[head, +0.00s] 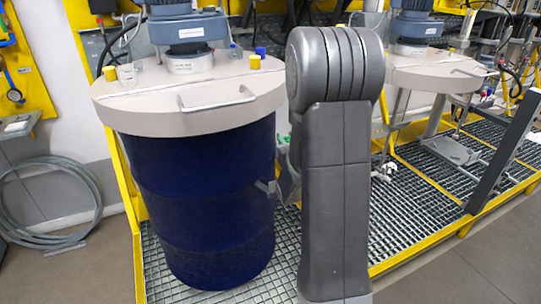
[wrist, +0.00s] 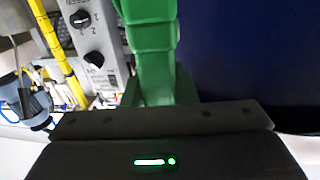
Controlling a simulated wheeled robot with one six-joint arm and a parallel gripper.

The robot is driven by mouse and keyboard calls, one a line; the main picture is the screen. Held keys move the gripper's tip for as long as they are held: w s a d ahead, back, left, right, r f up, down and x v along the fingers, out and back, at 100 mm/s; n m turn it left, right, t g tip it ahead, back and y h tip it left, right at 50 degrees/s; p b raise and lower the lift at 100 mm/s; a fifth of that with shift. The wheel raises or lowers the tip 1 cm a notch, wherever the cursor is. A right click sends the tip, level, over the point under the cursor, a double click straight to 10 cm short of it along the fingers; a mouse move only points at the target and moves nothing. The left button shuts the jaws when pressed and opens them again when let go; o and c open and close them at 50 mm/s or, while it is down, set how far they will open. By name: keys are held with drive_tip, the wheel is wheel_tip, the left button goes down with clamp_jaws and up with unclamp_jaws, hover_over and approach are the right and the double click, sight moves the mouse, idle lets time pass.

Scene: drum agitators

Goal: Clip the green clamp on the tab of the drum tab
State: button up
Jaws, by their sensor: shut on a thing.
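The blue drum (head: 202,215) stands upright on the grating under a pale lid. A small grey tab (head: 265,187) sticks out from its right side. The green clamp (head: 289,178) shows just right of the tab, mostly hidden behind my arm. I cannot tell whether the clamp touches the tab. In the wrist view the green clamp (wrist: 152,45) extends upward from my gripper (wrist: 162,120), which is shut on it. The drum's dark blue wall (wrist: 250,50) fills the right of that view. The tab is not visible there.
The pale lid (head: 190,100) with its handle overhangs the drum. A yellow frame (head: 128,215) borders the grating. A second agitator lid (head: 437,72) stands at the right over open grating (head: 420,200). A control panel with knobs (wrist: 95,35) shows in the wrist view.

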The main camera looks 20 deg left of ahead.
drive_tip(key=shift+n+g+y, duration=0.7)
drive_tip(key=shift+g+y, duration=0.1)
drive_tip(key=s+a+f+b, duration=0.1)
drive_tip(key=a, duration=0.1)
drive_tip(key=s+a+f+b, duration=0.2)
drive_tip(key=shift+s, duration=0.15)
drive_tip(key=shift+d+f+b, duration=0.1)
drive_tip(key=shift+f+b, duration=0.15)
drive_tip(key=shift+b, duration=1.05)
drive_tip(key=shift+f+b, duration=1.95)
drive_tip(key=shift+b, duration=0.4)
drive_tip(key=o, duration=1.1)
